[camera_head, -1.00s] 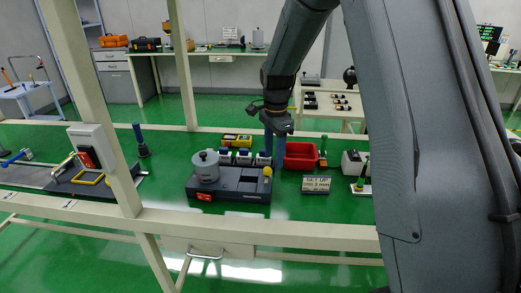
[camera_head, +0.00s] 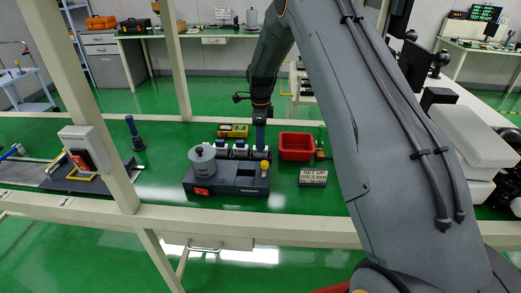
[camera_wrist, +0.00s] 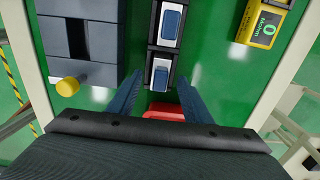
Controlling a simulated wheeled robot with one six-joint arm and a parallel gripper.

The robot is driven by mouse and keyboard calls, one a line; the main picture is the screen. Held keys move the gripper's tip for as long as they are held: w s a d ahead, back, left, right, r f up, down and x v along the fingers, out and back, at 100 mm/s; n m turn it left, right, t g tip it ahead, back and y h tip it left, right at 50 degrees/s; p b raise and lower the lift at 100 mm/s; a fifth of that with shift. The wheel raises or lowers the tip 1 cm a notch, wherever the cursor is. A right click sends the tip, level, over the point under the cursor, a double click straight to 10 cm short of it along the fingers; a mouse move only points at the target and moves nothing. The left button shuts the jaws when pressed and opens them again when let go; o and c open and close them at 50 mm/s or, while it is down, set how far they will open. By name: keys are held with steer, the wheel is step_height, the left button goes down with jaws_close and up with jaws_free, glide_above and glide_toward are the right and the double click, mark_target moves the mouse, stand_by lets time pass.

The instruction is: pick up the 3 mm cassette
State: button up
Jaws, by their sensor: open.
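Several white cassettes with blue tops stand in dark holders in a row behind the grey machine. In the head view, the right-end cassette (camera_head: 260,153) is partly covered by my gripper (camera_head: 260,143). In the wrist view, the nearest cassette (camera_wrist: 160,73) lies between the tips of my open gripper (camera_wrist: 160,78), with green table showing on both sides of it. A second cassette (camera_wrist: 171,25) is farther up the row. I cannot read any thickness mark on the cassettes, so I cannot tell which is the 3 mm one. The fingers hold nothing.
The grey machine (camera_head: 228,186) with a round grey weight (camera_head: 202,160) and yellow knob (camera_head: 265,166) stands in front. A red bin (camera_head: 297,145) is right of my gripper. A yellow gauge (camera_head: 233,131) stands behind the row.

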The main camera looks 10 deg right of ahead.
steer(key=shift+f+p, duration=0.3)
steer(key=shift+f, duration=0.95)
steer(key=shift+c, duration=0.4)
jaws_close()
steer(key=shift+r, duration=0.1)
